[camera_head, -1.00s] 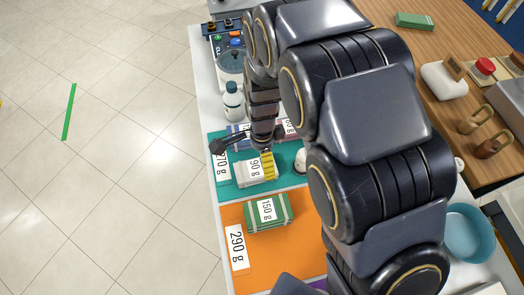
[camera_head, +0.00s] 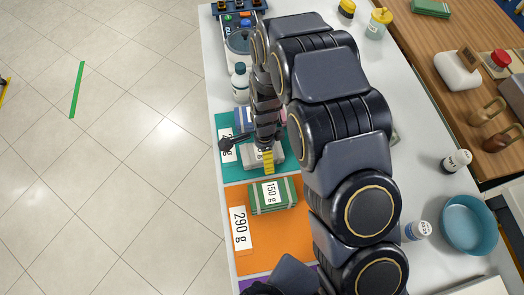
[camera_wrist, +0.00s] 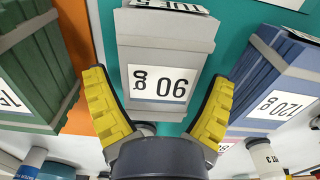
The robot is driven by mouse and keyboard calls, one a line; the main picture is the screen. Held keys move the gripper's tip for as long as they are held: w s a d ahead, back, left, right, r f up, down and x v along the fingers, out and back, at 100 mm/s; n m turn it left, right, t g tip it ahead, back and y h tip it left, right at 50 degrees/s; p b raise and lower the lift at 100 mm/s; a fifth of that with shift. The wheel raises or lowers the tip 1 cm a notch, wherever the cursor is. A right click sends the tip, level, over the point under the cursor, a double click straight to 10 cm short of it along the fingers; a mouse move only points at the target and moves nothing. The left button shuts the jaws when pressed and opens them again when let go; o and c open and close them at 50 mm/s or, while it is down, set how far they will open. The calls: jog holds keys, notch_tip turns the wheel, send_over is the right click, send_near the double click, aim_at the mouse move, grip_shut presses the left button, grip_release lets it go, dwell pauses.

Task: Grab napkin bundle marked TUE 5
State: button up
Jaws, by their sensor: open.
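A light grey bundle (camera_wrist: 168,42) stands in the middle of the wrist view. Its front label reads "90 g", upside down, and a second label (camera_wrist: 170,6) on it, cut by the frame edge, appears to read "TUE 5". My gripper (camera_wrist: 158,76) is open, with one yellow-padded finger on each side of the bundle's lower part in the picture. I cannot tell whether the fingers touch it. In the head view the grey bundle (camera_head: 248,154) lies on the teal mat (camera_head: 231,172), partly hidden by my gripper (camera_head: 267,161).
A green bundle (camera_wrist: 35,60) marked 150 g, on the orange mat (camera_head: 262,235), stands left of my gripper in the wrist view. A blue bundle (camera_wrist: 275,75) stands to its right. A white bottle (camera_head: 240,83) and a blue bowl (camera_head: 468,222) are farther off.

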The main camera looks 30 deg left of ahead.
jog(key=shift+c, duration=0.2)
jog(key=c, duration=0.9)
jog(key=shift+r, duration=0.1)
